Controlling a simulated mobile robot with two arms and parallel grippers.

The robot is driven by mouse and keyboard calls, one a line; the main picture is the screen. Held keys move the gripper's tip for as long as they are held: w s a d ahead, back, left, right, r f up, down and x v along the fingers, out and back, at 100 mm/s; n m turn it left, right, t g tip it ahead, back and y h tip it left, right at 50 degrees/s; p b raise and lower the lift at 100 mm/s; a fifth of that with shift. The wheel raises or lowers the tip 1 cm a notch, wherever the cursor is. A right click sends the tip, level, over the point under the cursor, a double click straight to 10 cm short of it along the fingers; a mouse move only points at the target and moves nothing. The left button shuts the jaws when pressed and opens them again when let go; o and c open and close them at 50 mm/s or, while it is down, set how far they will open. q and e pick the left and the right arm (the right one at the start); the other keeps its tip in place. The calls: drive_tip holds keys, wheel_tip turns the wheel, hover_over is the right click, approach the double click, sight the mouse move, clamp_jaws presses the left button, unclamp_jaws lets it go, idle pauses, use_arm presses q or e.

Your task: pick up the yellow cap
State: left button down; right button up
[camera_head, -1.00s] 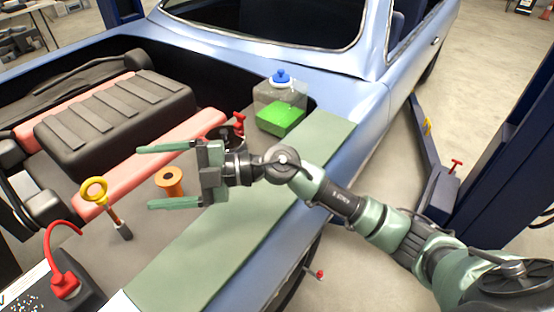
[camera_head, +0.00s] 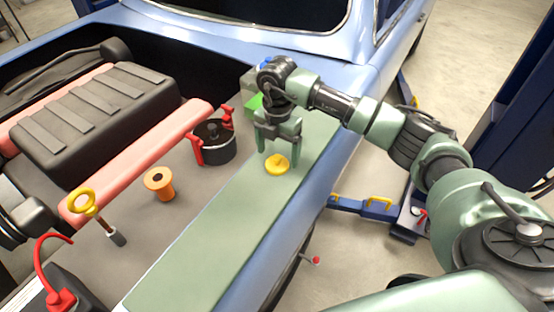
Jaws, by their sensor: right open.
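The yellow cap (camera_head: 277,165) is a small round cap lying on the green mat (camera_head: 190,250) along the car's near edge. My right gripper (camera_head: 279,152) points down over the cap, its two fingers apart on either side of the cap's far part. I cannot tell whether the fingers touch it. My left gripper is not in view.
A black pot with red clamps (camera_head: 216,150), an orange spool (camera_head: 159,184) and a yellow-ringed dipstick (camera_head: 84,204) stand left of the mat. A container with green liquid (camera_head: 253,103) is partly hidden behind my arm. The black engine (camera_head: 100,120) lies further left.

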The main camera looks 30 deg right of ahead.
drive_tip(key=shift+f, duration=1.35)
drive_tip(key=shift+a, duration=0.1)
drive_tip(key=c, duration=1.4)
drive_tip(key=shift+r, duration=0.15)
